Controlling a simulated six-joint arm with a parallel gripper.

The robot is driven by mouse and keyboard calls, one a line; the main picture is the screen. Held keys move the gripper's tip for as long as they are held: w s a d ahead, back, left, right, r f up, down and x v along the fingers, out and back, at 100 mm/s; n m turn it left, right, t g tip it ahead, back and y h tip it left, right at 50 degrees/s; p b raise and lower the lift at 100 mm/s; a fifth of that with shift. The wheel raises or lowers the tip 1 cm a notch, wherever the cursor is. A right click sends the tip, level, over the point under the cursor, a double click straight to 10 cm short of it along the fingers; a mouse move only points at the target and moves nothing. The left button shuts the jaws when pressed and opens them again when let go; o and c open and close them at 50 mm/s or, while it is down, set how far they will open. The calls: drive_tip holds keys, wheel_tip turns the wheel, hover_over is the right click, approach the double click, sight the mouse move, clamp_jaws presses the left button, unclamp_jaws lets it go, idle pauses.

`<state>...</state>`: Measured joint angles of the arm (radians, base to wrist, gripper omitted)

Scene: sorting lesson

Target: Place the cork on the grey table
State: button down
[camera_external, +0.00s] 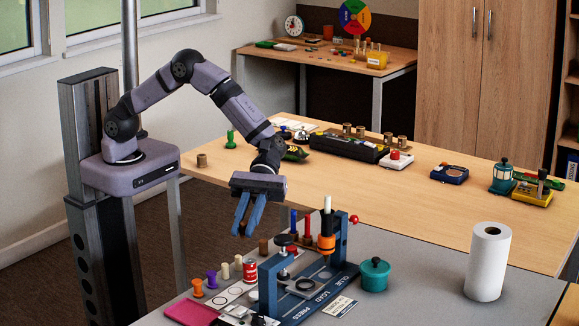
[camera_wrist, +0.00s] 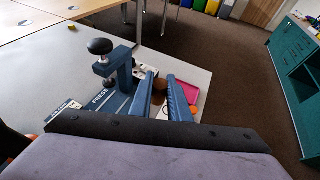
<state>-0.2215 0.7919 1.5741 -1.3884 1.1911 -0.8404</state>
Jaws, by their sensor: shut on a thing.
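My gripper (camera_external: 241,230) points down above the left part of the grey table (camera_external: 415,240), left of the blue press. Its blue fingers are shut on a small brown thing, which looks like the cork (camera_wrist: 158,84), in the wrist view between the fingers (camera_wrist: 165,98). In the outside view the fingers mostly hide it. The grey table also shows in the wrist view (camera_wrist: 40,75).
The blue press (camera_external: 268,290) stands close to the right of my gripper. A teal pot (camera_external: 375,274) and a paper roll (camera_external: 488,262) stand further right. Grey surface between them is clear.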

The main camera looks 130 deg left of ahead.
drive_tip(key=s+d+f+m+g+p, duration=0.2)
drive_tip(key=s+d+f+m+g, duration=0.25)
drive_tip(key=s+d, duration=0.45)
drive_tip(key=s+a+f+m+g+y+p, duration=0.15)
drive_tip(key=s+m+g, duration=0.3)
drive_tip(key=s, duration=0.45)
drive_tip(key=s+a+f+m+g+y+p, duration=0.1)
drive_tip(key=s+f+m+g+p, duration=0.15)
drive_tip(key=s+m+g, duration=0.4)
drive_tip(key=s+a+m+g+y, duration=0.1)
drive_tip(key=s+a+m+y, duration=0.1)
drive_tip(key=a+m+y, duration=0.6)
drive_tip(key=s+a+m+g+y, duration=0.1)
drive_tip(key=s+a+m+y, duration=0.2)
drive_tip(key=a+y, duration=0.5)
drive_tip(key=w+a+r+m+t+y, duration=0.3)
drive_tip(key=w+a+m+t+y, duration=0.3)
drive_tip(key=a+m+t, duration=0.15)
drive_tip(key=w+d+m+t+h, duration=0.2)
drive_tip(key=w+d+m+t, duration=0.1)
drive_tip(key=w+m+t, duration=0.5)
drive_tip(key=w+d+r+m+t+h, duration=0.1)
drive_tip(key=w+d+m+t+h, duration=0.1)
drive_tip(key=w+m+t, duration=0.6)
drive_tip(key=shift+d+r+m+p, duration=0.3)
drive_tip(key=shift+d+m, duration=0.2)
drive_tip(key=shift+m, duration=0.2)
